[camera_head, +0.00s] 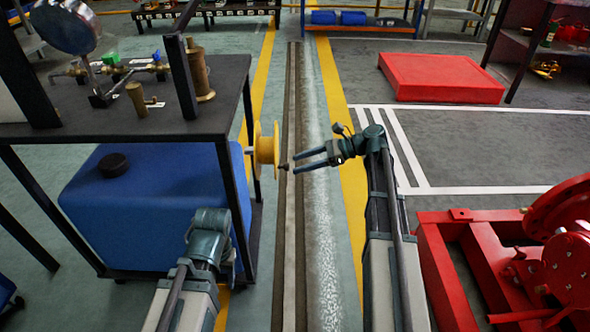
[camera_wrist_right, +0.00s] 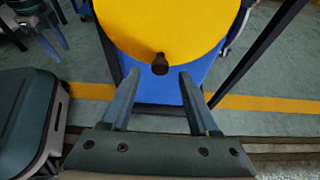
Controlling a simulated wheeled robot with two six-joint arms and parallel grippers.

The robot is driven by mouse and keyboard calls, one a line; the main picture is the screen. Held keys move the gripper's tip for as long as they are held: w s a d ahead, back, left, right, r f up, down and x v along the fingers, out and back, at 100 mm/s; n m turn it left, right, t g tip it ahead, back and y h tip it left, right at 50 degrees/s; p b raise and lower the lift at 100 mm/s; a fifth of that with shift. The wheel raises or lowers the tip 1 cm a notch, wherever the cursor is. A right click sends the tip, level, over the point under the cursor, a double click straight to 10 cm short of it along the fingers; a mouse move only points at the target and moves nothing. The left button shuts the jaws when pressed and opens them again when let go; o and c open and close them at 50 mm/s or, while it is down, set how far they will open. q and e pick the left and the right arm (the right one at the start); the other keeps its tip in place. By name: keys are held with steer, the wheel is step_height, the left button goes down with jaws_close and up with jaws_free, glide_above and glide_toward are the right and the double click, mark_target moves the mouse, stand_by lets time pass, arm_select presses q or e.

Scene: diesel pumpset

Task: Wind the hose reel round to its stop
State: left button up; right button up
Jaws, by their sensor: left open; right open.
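The hose reel is a yellow spool (camera_head: 265,150) mounted at the right side of the dark bench. A short dark crank knob (camera_wrist_right: 160,64) sticks out from the yellow disc in the right wrist view. My right gripper (camera_head: 294,163) is open and faces the reel from the right. Its fingertips (camera_wrist_right: 160,76) lie to either side of the knob in the picture. I cannot tell whether they reach around it, and no contact shows. My left gripper (camera_head: 210,222) is at the lower left, in front of the blue tank, its fingers not clearly seen.
The dark bench (camera_head: 180,127) carries a gauge and brass fittings. A blue tank (camera_head: 150,205) with a black cap sits under it. A red frame with machinery (camera_head: 437,265) stands at the lower right. A red platform (camera_head: 440,78) lies farther back. The floor between is clear.

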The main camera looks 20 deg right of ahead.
steer(key=shift+x, duration=1.2)
steer(key=shift+c, duration=0.2)
jaws_close()
stand_by(0.5)
